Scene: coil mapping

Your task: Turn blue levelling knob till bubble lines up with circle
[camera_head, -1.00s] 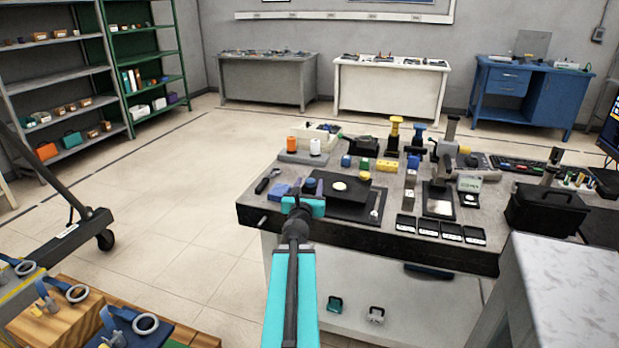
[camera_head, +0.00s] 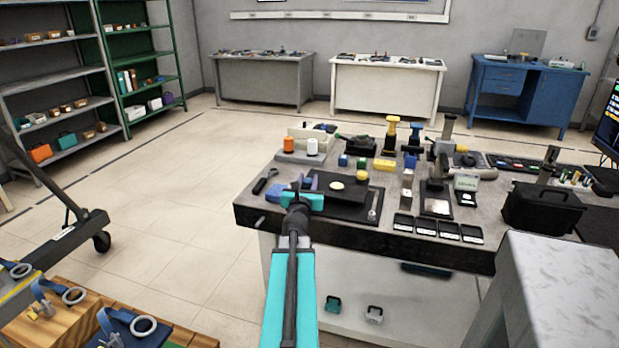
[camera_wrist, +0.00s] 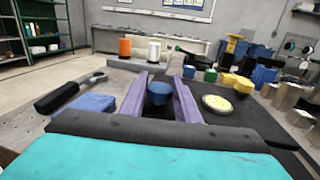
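The blue knob (camera_wrist: 159,93) stands between the two purple fingers of my gripper (camera_wrist: 160,84) in the wrist view. The fingers are apart, one on each side of it; I cannot tell whether either touches it. In the head view my gripper (camera_head: 306,184) is over the left part of a dark plate, and the knob is hard to make out there. The round pale-yellow bubble level (camera_wrist: 217,103) lies right of the right finger; it also shows in the head view (camera_head: 336,185). Its bubble and circle are too small to read. The dark plate (camera_head: 349,210) carries the level.
An orange spool (camera_head: 289,145) and a white spool (camera_head: 312,147) stand behind my gripper. A black-handled tool (camera_wrist: 58,97) and a blue block (camera_wrist: 97,103) lie to the left. Several blocks and stamp-like tools crowd the right. Four-legged benches stand beyond open floor.

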